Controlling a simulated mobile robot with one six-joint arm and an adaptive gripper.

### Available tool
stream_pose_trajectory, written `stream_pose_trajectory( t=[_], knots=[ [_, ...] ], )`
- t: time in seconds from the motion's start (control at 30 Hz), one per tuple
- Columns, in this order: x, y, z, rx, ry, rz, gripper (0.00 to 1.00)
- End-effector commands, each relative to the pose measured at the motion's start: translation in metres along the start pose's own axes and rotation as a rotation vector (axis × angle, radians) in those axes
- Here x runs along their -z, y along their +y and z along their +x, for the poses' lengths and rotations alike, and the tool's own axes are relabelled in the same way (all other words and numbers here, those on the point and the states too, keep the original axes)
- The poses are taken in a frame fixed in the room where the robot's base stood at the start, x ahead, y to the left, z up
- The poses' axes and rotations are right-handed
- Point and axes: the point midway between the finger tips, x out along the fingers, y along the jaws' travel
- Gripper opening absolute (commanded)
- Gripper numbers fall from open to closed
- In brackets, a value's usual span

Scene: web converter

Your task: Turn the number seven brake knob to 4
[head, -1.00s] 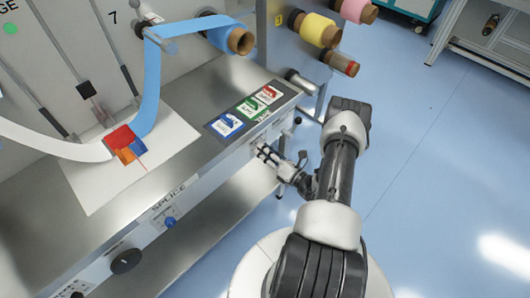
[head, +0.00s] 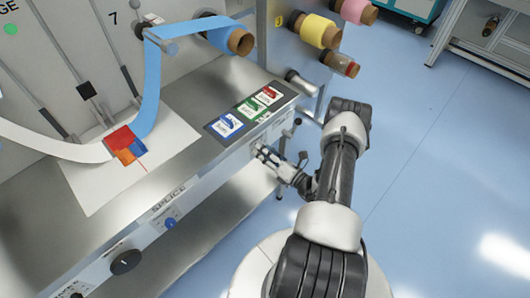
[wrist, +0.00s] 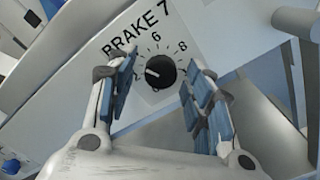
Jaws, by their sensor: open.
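The black brake knob (wrist: 160,71) sits on the white front panel under the label "BRAKE 7" in the wrist view. Its dial marks run around it, with 6 above and 8 at the upper right. A pale pointer line on the knob faces left; the number there cannot be read. My gripper (wrist: 158,66) is open, with one finger left of the knob and one right of it. It does not visibly grip the knob. In the head view my gripper (head: 264,155) is at the panel's right end and hides the knob.
The steel table (head: 190,95) with coloured label cards (head: 250,109) is above the panel. A blue knob (head: 169,223) and a black knob (head: 126,262) are farther left along the front. Rolls such as the yellow one (head: 320,30) stick out behind.

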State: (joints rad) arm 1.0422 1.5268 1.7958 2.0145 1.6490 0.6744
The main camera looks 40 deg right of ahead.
Motion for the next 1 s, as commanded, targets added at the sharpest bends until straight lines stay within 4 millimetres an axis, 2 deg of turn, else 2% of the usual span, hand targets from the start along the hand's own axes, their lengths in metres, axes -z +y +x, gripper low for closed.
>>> stream_pose_trajectory(
  t=[0.27, 0.37, 0.7, 0.83, 1.0],
  knots=[
    [0.000, -0.001, -0.006, 0.002, -0.001, 0.001, 0.47],
    [-0.001, -0.001, -0.020, 0.004, -0.003, 0.002, 0.47],
    [-0.001, -0.001, -0.091, 0.005, -0.005, 0.002, 0.47],
    [-0.001, -0.001, -0.109, 0.003, -0.003, 0.001, 0.47],
    [0.000, 0.000, -0.119, 0.001, 0.000, 0.000, 0.47]
  ],
)
